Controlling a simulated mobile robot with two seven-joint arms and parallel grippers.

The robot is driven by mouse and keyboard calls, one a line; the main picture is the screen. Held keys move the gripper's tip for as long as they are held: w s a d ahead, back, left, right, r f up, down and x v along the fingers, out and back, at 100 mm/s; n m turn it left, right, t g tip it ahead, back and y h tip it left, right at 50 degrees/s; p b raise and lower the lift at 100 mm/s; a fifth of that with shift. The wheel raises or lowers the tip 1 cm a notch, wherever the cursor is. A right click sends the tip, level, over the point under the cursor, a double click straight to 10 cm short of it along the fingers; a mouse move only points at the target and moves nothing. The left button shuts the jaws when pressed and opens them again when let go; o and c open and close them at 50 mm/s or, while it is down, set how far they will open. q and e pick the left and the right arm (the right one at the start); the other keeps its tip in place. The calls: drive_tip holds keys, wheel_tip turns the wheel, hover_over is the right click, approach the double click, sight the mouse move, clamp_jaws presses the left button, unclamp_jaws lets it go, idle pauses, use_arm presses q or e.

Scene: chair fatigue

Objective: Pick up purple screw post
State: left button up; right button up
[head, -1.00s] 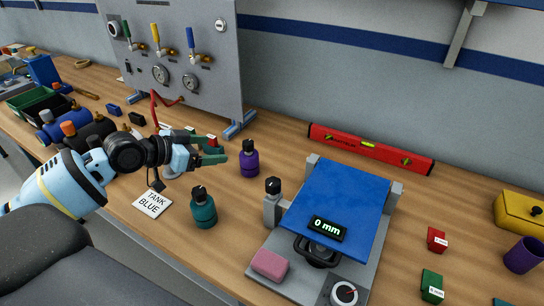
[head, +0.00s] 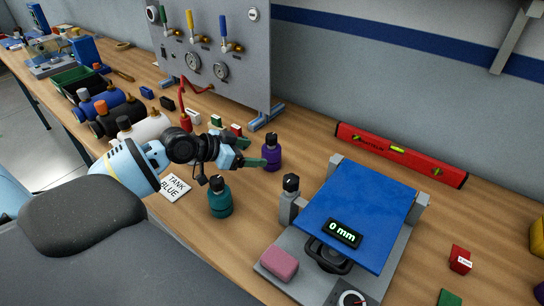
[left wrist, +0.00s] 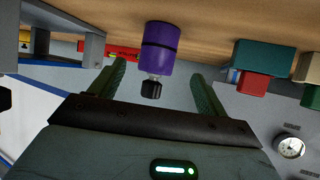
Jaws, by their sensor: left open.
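The purple screw post (head: 271,157) stands upright on the workbench, left of the blue-topped device. It is a purple cylinder with a black knob on top, and it also shows in the left wrist view (left wrist: 160,46). My left gripper (head: 251,153) is open with green fingers, close beside the post on its left. In the left wrist view the post's knob lies between the two fingers (left wrist: 158,78), with a gap on both sides. My right gripper is not in view.
A teal post (head: 220,198) stands just below my left gripper. A grey post (head: 290,200) is beside the blue-topped device (head: 358,212). The gauge panel (head: 220,55) rises behind. A red level (head: 400,153) lies at the wall.

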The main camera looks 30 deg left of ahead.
sight(263, 153)
use_arm(q)
drive_tip(key=shift+p+x, duration=0.3)
drive_tip(key=shift+x, duration=2.3)
drive_tip(key=shift+d+r, duration=0.1)
drive_tip(key=shift+d, duration=0.05)
drive_tip(key=c, duration=1.4)
drive_tip(key=shift+r, duration=0.1)
